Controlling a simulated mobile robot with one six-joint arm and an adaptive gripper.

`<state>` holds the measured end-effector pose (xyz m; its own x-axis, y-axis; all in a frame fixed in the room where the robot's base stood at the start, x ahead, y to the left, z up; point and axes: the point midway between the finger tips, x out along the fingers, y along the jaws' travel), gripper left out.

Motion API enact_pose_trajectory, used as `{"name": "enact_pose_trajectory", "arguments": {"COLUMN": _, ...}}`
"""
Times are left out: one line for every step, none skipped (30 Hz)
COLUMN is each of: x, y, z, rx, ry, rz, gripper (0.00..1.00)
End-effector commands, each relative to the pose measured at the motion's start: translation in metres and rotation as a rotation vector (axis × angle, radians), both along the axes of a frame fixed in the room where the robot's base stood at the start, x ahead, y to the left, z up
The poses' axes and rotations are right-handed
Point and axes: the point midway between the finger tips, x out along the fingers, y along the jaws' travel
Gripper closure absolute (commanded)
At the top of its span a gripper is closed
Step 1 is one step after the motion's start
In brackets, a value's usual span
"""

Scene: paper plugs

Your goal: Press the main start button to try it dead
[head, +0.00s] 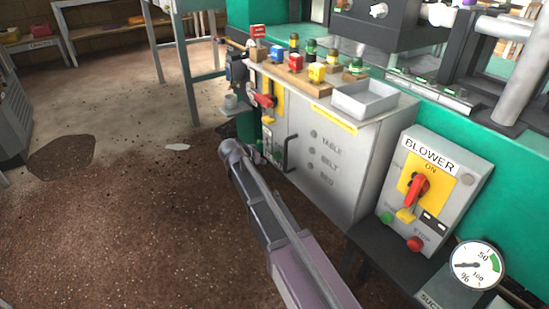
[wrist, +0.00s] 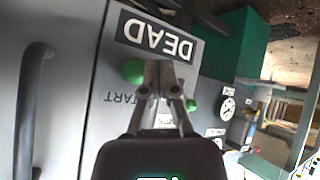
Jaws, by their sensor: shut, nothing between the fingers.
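In the wrist view, a round green button (wrist: 132,71) sits on a grey panel, between an upside-down START legend (wrist: 122,98) and a black DEAD label (wrist: 157,40). I take it as the main start button. My gripper (wrist: 160,68) is shut and empty. Its fingertips overlap the right edge of the button in this view; I cannot tell whether they touch it. A second green round part (wrist: 191,105) shows just right of the fingers. In the head view my arm reaches to the left end of the grey cabinet (head: 355,165), and the fingertips cannot be made out.
A dark bar handle (wrist: 34,95) stands out at the left in the wrist view, and a gauge (wrist: 227,108) at the right. In the head view, a red switch handle (head: 264,101) projects from the cabinet's end. A blower box (head: 455,190) stands to the right. The floor at left is open.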

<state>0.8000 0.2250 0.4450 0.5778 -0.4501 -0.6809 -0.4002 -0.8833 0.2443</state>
Motion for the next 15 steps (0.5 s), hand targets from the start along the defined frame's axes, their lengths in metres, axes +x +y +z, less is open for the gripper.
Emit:
{"name": "enact_pose_trajectory", "arguments": {"x": -0.003, "y": 0.004, "z": 0.000, "rx": 0.000, "ry": -0.001, "rz": 0.002, "gripper": 1.00}}
{"name": "enact_pose_trajectory", "arguments": {"x": -0.004, "y": 0.005, "z": 0.000, "rx": 0.000, "ry": -0.001, "rz": 0.001, "gripper": 1.00}}
{"name": "enact_pose_trajectory", "arguments": {"x": -0.005, "y": 0.008, "z": 0.000, "rx": 0.000, "ry": -0.001, "rz": 0.001, "gripper": 1.00}}
{"name": "enact_pose_trajectory", "arguments": {"x": -0.006, "y": 0.009, "z": 0.000, "rx": 0.001, "ry": 0.000, "rz": 0.001, "gripper": 1.00}}
{"name": "enact_pose_trajectory", "arguments": {"x": -0.007, "y": 0.011, "z": 0.000, "rx": 0.000, "ry": 0.000, "rz": 0.000, "gripper": 1.00}}
{"name": "enact_pose_trajectory", "arguments": {"x": -0.009, "y": 0.013, "z": 0.000, "rx": 0.000, "ry": 0.000, "rz": 0.000, "gripper": 1.00}}
{"name": "enact_pose_trajectory", "arguments": {"x": -0.010, "y": 0.015, "z": 0.000, "rx": 0.000, "ry": 0.000, "rz": 0.000, "gripper": 1.00}}
{"name": "enact_pose_trajectory", "arguments": {"x": -0.011, "y": 0.016, "z": 0.000, "rx": 0.000, "ry": 0.000, "rz": 0.000, "gripper": 1.00}}
{"name": "enact_pose_trajectory", "arguments": {"x": -0.013, "y": 0.019, "z": 0.000, "rx": 0.000, "ry": 0.000, "rz": 0.000, "gripper": 1.00}}
{"name": "enact_pose_trajectory", "arguments": {"x": -0.014, "y": 0.020, "z": 0.000, "rx": -0.001, "ry": 0.000, "rz": 0.001, "gripper": 1.00}}
{"name": "enact_pose_trajectory", "arguments": {"x": -0.015, "y": 0.021, "z": 0.000, "rx": -0.001, "ry": 0.000, "rz": 0.001, "gripper": 1.00}}
{"name": "enact_pose_trajectory", "arguments": {"x": -0.015, "y": 0.023, "z": 0.000, "rx": 0.000, "ry": 0.000, "rz": 0.000, "gripper": 1.00}}
{"name": "enact_pose_trajectory", "arguments": {"x": -0.016, "y": 0.023, "z": 0.000, "rx": -0.001, "ry": 0.000, "rz": -0.001, "gripper": 1.00}}
{"name": "enact_pose_trajectory", "arguments": {"x": -0.016, "y": 0.024, "z": 0.000, "rx": -0.001, "ry": 0.000, "rz": -0.001, "gripper": 1.00}}
{"name": "enact_pose_trajectory", "arguments": {"x": -0.016, "y": 0.024, "z": 0.000, "rx": -0.001, "ry": 0.000, "rz": -0.001, "gripper": 1.00}}
